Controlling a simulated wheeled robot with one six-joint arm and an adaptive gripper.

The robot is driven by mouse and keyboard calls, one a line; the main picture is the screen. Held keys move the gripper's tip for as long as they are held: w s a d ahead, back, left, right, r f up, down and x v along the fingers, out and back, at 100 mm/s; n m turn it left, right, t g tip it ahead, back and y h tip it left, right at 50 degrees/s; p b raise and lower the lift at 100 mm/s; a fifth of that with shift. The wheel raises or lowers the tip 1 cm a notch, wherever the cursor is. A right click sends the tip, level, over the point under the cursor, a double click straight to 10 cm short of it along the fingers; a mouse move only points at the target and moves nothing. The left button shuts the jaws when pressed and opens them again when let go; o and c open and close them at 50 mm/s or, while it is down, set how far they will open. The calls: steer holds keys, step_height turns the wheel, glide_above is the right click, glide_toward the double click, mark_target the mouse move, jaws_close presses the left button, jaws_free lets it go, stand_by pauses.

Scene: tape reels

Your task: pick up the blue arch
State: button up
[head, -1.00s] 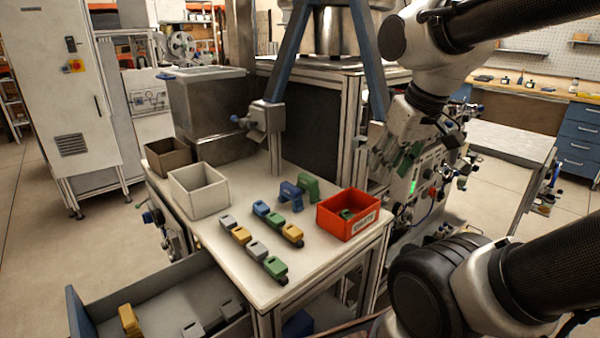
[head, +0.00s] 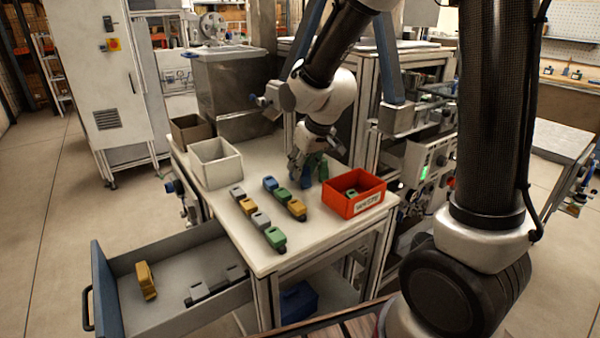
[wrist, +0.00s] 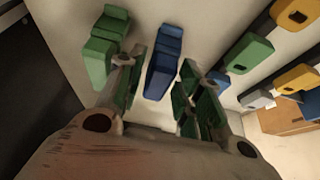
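The blue arch (wrist: 164,62) stands on the white table, between the spread fingers of my gripper (wrist: 157,88) in the wrist view. The fingers have green pads and are open, one on each side of the arch, with visible gaps. The green arch (wrist: 103,48) stands just left of the arch, close beside the left finger. In the head view my gripper (head: 306,172) is low over the table behind the block rows. It largely covers the blue arch there, and the green arch (head: 322,170) shows partly beside it.
A red bin (head: 353,206) with a green piece inside stands right of the gripper. Rows of coloured blocks (head: 262,220) lie in front. A white bin (head: 216,180) and a brown bin (head: 188,131) stand at the left. An open drawer (head: 170,275) juts out below the table.

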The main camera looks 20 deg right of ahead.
steer(key=x, duration=0.3)
steer(key=shift+w+f, duration=0.1)
steer(key=shift+w, duration=0.05)
jaws_close()
